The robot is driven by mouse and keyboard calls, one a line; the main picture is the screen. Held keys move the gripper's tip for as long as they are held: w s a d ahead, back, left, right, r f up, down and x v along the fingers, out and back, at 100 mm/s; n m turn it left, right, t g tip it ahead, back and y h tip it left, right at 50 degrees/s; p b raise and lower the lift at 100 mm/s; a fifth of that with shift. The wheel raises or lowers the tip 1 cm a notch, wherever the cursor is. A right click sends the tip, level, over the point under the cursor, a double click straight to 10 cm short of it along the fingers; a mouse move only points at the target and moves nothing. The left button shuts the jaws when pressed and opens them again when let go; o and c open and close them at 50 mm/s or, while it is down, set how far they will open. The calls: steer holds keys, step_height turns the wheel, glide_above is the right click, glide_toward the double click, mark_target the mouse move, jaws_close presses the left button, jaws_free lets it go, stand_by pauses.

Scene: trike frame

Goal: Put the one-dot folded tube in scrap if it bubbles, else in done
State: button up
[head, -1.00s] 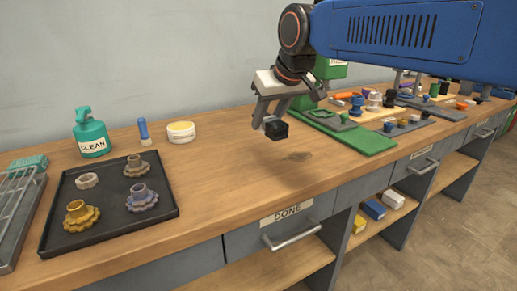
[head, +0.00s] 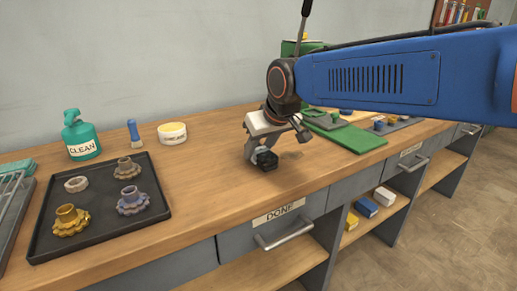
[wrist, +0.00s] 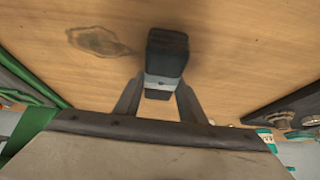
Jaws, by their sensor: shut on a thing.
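My gripper (head: 262,150) is shut on a small black block (head: 267,162), held low over the bench top; I cannot tell if it touches the wood. In the wrist view the block (wrist: 167,55) sits between the two fingers, with a pale grey band across it. The drawer (head: 258,242) labelled DONE is shut, in the bench front below my gripper. I cannot make out a folded tube with one dot. I see no place clearly labelled scrap; another drawer label at right is too small to read.
A black tray (head: 95,241) with gear-like parts and a ring lies at left on the bench (head: 215,200). Behind it stand a teal CLEAN bottle (head: 80,138), a blue brush (head: 134,133) and a round tub (head: 172,134). A green board (head: 358,139) lies right. Bare wood surrounds my gripper.

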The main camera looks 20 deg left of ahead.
steer(key=o, duration=1.2)
steer(key=shift+f, duration=0.1)
steer(key=v, duration=1.2)
